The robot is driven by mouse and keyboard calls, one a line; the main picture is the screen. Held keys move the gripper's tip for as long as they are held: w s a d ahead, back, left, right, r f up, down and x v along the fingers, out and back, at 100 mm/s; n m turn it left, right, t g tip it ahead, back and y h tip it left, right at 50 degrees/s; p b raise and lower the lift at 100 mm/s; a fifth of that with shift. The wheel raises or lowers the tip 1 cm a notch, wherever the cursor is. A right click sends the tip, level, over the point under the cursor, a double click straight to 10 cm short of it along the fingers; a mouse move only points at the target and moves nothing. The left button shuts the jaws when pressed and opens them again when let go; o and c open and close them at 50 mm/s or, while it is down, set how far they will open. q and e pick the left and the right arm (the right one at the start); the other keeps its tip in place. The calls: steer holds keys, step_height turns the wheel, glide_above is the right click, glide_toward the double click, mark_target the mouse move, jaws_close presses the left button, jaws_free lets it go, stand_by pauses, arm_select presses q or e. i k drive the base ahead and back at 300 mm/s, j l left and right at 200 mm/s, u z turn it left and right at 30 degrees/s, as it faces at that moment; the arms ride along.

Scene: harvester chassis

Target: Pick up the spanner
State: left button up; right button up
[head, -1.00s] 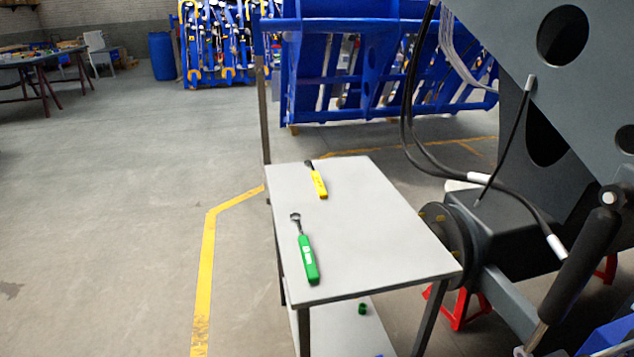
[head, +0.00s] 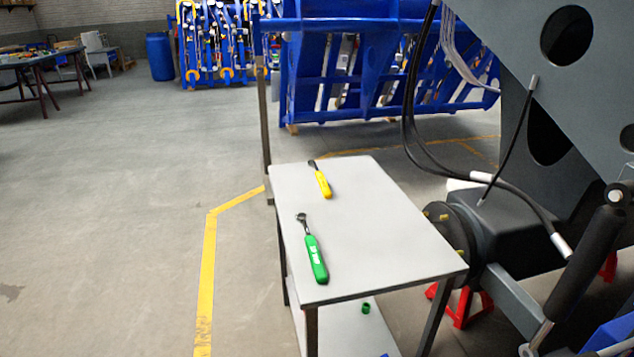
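A spanner-like tool with a green handle (head: 316,259) and a dark metal head lies on the grey table top (head: 372,225), near its left edge, head pointing away from me. A second, smaller-looking tool with a yellow handle (head: 323,184) and a dark head lies farther back on the same table. Which of the two is the spanner I cannot tell from the view. Both lie flat and apart from each other. Neither of my grippers shows in the head view.
A dark grey harvester chassis (head: 590,95) with hanging black hoses (head: 409,110) stands close at the table's right. A lower shelf (head: 345,325) holds a small green object (head: 366,308). Blue racks (head: 350,60) stand behind. The floor at left is clear, with a yellow line (head: 208,265).

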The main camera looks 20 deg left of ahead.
mark_target(326, 190)
steer(key=k+j, duration=0.1)
steer(key=j, duration=0.35)
steer(key=k+j, duration=0.15)
steer(key=j, duration=0.25)
steer(key=j+z, duration=0.2)
steer(key=j, duration=0.75)
steer(key=j+z, duration=0.1)
steer(key=j, duration=0.35)
steer(key=i+j, duration=0.1)
steer(key=j, duration=0.4)
steer(key=i+j+z, duration=0.1)
steer(key=i+j, duration=0.15)
steer(key=j, duration=0.15)
steer(key=i+j+z, duration=0.1)
steer(key=i+j, duration=0.15)
steer(key=j, duration=0.2)
